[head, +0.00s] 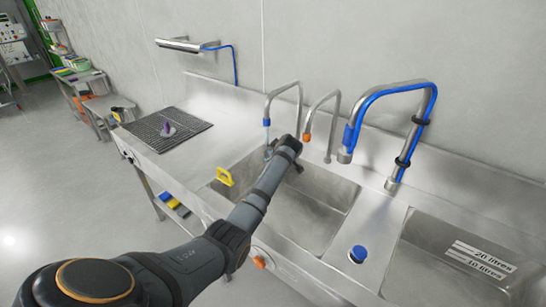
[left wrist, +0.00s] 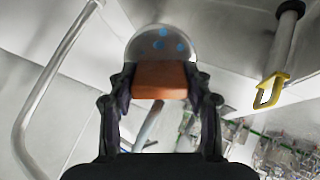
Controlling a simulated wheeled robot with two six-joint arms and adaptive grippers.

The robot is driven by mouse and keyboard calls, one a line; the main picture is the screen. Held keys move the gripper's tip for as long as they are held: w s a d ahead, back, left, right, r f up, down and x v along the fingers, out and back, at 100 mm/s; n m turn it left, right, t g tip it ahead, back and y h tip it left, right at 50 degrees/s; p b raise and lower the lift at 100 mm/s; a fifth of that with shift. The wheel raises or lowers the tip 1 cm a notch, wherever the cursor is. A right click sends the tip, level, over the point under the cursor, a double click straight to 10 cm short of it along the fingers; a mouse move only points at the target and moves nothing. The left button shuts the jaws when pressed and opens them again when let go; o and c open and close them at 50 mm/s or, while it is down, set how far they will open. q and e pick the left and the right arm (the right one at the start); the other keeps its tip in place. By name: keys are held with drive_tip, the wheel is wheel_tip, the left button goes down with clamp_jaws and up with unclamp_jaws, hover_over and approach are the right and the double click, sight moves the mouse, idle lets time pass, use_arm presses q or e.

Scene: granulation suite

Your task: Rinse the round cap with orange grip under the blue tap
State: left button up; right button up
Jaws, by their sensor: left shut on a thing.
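The round cap shows in the left wrist view as a grey dome (left wrist: 142,45) with several bright blue spots and an orange grip block (left wrist: 160,80). My left gripper (left wrist: 158,95) is shut on the orange grip, with the dome beyond the fingertips. In the head view, my left gripper (head: 284,150) is over the left sink basin, close to the slim tap with a blue collar (head: 267,122). The cap is mostly hidden there by the gripper. I cannot tell whether water is running. My right gripper is not in view.
A slim tap with an orange collar (head: 307,137) stands just right of the gripper. A larger tap with a blue hose (head: 420,100) stands further right. A yellow handle (head: 224,177) is at the basin's left edge. A purple-gripped piece (head: 167,129) stands on the black rack (head: 190,122).

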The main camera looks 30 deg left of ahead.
use_arm(q)
drive_tip(key=shift+w+d, duration=0.15)
drive_tip(key=shift+s+d+r+p, duration=0.15)
drive_tip(key=shift+s+d+p, duration=0.2)
drive_tip(key=shift+p, duration=0.25)
drive_tip(key=s+d+p, duration=0.4)
drive_tip(key=s+d, duration=0.1)
idle(0.4)
drive_tip(key=shift+p, duration=0.35)
idle(0.7)
